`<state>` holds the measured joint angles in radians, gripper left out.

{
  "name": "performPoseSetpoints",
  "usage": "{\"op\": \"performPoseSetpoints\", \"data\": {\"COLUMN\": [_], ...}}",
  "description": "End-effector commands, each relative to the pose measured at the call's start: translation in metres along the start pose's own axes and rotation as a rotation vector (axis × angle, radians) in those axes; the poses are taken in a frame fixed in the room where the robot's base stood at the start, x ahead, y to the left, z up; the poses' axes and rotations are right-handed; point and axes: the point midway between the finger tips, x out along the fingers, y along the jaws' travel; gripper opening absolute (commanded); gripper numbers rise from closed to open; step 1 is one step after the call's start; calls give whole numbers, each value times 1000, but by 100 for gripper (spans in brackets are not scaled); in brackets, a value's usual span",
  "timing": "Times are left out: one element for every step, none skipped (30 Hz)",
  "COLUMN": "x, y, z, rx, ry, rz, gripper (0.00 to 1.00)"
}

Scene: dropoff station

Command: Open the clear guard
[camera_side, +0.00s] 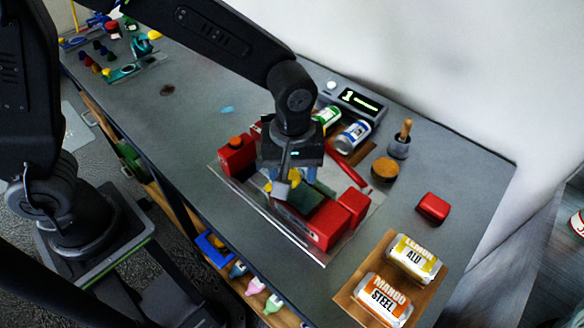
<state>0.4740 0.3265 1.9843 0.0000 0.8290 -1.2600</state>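A red fixture with end blocks (325,222) stands on the grey table, with a dark green part in its middle. A clear sheet with pale edges (318,254) shows around the fixture. I take it for the clear guard, but I cannot tell whether it is a lid, a box or a base plate, nor how far it is open. My gripper (284,184) points down over the left-middle of the fixture and hides part of it. Yellow bits show beside its fingers. I cannot tell whether the fingers touch anything or are apart.
Two cans (353,136) lie behind the fixture, near a display box (350,98). A mortar with pestle (399,146), a brown disc (386,169) and a red block (432,208) stand to the right. Two labelled cans (384,300) lie on a brown board.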

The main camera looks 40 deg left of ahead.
Motion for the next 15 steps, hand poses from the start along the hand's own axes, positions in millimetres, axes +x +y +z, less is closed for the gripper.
{"op": "performPoseSetpoints", "data": {"x": [0, 0, 0, 0, 0, 0, 0, -1, -4, -6, -9, -14, -19, -25, -33], "y": [0, 0, 0, 0, 0, 0, 0, 0, 0, 0, 0, 0, 0, 0, 1], "z": [0, 0, 0, 0, 0, 0, 0, 0, 0, 0, 0, 0, 0, 0, 0], "rx": [0, 0, 0, 0, 0, 0, 0, 1, 1, 0, 1, 1, 1, 1, 1], "ry": [0, 0, 0, 0, 0, 0, 0, 0, 0, 0, 0, 0, 1, 1, 2], "rz": [-1, -1, -1, -1, -1, -1, -1, -1, 0, 1, 1, 2, 4, 3, 5], "gripper": [57, 57, 57, 57, 57, 57, 57, 57, 57, 57, 57, 57, 57, 57, 57]}}
